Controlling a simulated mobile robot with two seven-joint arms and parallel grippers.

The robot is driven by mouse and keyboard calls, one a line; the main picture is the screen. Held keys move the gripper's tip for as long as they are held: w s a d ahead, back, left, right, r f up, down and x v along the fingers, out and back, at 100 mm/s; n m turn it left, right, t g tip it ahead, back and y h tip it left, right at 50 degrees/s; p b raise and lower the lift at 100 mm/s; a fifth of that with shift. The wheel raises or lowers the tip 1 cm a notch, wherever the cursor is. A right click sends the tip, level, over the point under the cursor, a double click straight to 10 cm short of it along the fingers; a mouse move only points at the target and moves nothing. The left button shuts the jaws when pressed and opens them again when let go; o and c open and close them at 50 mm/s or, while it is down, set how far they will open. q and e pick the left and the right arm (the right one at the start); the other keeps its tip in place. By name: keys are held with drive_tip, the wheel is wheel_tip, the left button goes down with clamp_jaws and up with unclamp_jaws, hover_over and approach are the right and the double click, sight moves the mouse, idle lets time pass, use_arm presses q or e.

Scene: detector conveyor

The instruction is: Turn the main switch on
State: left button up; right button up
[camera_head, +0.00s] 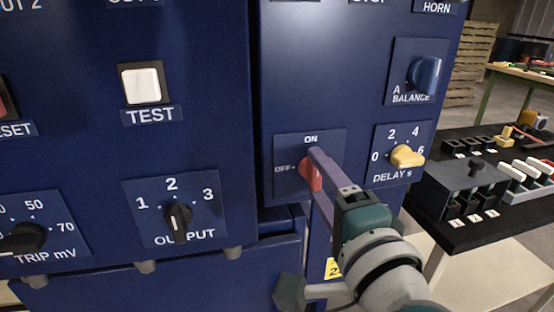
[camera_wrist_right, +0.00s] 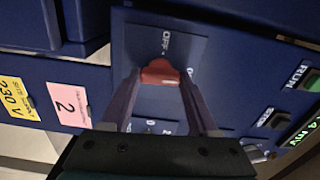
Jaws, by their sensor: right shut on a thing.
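The main switch (camera_head: 312,176) is a red knob on a blue panel plate, with OFF printed to its left and ON above it. It also shows in the right wrist view (camera_wrist_right: 160,73), below the OFF label. My right gripper (camera_head: 316,168) is shut on the red knob, with one long finger on each side of it; the fingers also show in the right wrist view (camera_wrist_right: 161,82). The fingers hide part of the knob, so I cannot tell clearly which mark it points at. My left gripper is not in view.
A yellow DELAY knob (camera_head: 407,156) sits close to the right of the gripper, and a blue BALANCE knob (camera_head: 426,74) sits above that. The OUTPUT knob (camera_head: 178,216) and TEST button (camera_head: 142,83) are on the left panel. A table with a black tray (camera_head: 460,232) stands at right.

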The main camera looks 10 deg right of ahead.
drive_tip(key=shift+m, duration=0.5)
drive_tip(key=o, duration=1.4)
drive_tip(key=s, duration=1)
drive_tip(key=shift+d, duration=0.15)
